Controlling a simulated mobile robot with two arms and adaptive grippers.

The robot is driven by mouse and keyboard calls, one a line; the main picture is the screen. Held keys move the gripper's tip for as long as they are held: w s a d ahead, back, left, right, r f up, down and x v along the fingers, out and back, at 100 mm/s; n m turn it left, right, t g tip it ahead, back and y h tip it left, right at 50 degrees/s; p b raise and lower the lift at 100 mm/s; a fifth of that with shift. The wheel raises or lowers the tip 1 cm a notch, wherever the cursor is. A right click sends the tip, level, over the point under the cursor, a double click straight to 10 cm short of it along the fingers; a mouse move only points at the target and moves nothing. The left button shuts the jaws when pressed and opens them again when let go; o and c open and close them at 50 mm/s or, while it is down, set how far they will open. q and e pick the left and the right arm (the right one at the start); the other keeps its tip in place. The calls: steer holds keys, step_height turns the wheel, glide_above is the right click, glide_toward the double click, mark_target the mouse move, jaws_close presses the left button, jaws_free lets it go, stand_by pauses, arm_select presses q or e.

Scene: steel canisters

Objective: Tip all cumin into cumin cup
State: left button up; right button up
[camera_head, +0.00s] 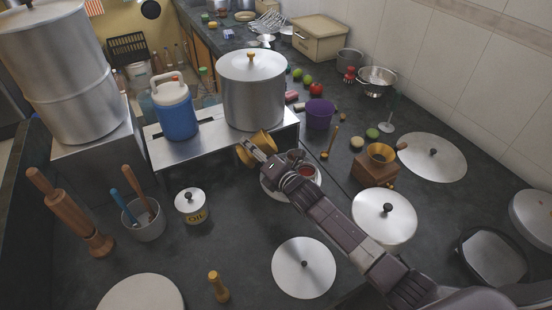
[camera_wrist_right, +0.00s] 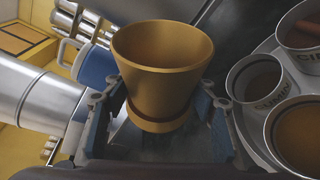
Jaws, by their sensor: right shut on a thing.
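My right gripper (camera_head: 259,152) is shut on a brass-coloured cup (camera_head: 263,140), held beside the round spice tray (camera_head: 272,191). The right wrist view shows the brass cup (camera_wrist_right: 160,85) between the two fingers (camera_wrist_right: 158,108), its mouth facing the camera; I cannot make out any contents. A small metal cup lettered CUMIN (camera_wrist_right: 255,80) stands in the tray just right of the gripper, apart from the brass cup. The arm hides part of the tray in the head view. My left gripper is not in view.
Other spice cups (camera_wrist_right: 300,25) share the tray. A large lidded pot (camera_head: 253,95) and blue jug (camera_head: 177,110) stand on the steel stand behind. A purple cup (camera_head: 319,114), oil tin (camera_head: 191,206) and lidded pot (camera_head: 384,217) are nearby. The counter front left is partly clear.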

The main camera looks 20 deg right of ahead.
steer(key=shift+r, duration=0.2)
steer(key=shift+m, duration=0.3)
steer(key=shift+b, duration=0.35)
stand_by(0.4)
steer(key=shift+m+y, duration=0.3)
steer(key=shift+m, duration=0.1)
steer(key=shift+f+b, duration=0.1)
steer(key=shift+b, duration=0.2)
steer(key=shift+d+m, duration=0.1)
steer(key=shift+m, duration=0.2)
stand_by(0.4)
